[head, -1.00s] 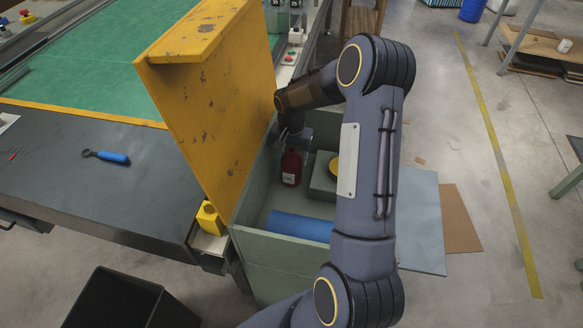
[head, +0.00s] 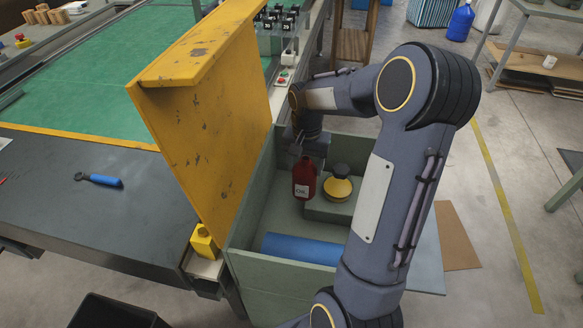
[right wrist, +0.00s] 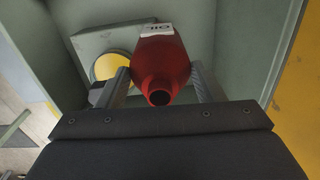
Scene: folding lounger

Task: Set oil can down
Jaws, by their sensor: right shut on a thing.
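The red oil can (head: 304,180) with a white label is upright inside the open green chest (head: 285,268), left of a raised block. My right gripper (head: 305,160) reaches down from above and is shut on its upper part. In the right wrist view the can (right wrist: 160,65) sits between the two fingers (right wrist: 162,88), its round neck toward the camera. Whether its base touches the chest floor I cannot tell. My left gripper is not in view.
A yellow and black round object (head: 338,185) sits on the grey-green block (head: 328,210) beside the can. A blue roll (head: 300,249) lies near the front wall. The yellow lid (head: 215,110) stands open at left. A workbench (head: 90,215) is beyond it.

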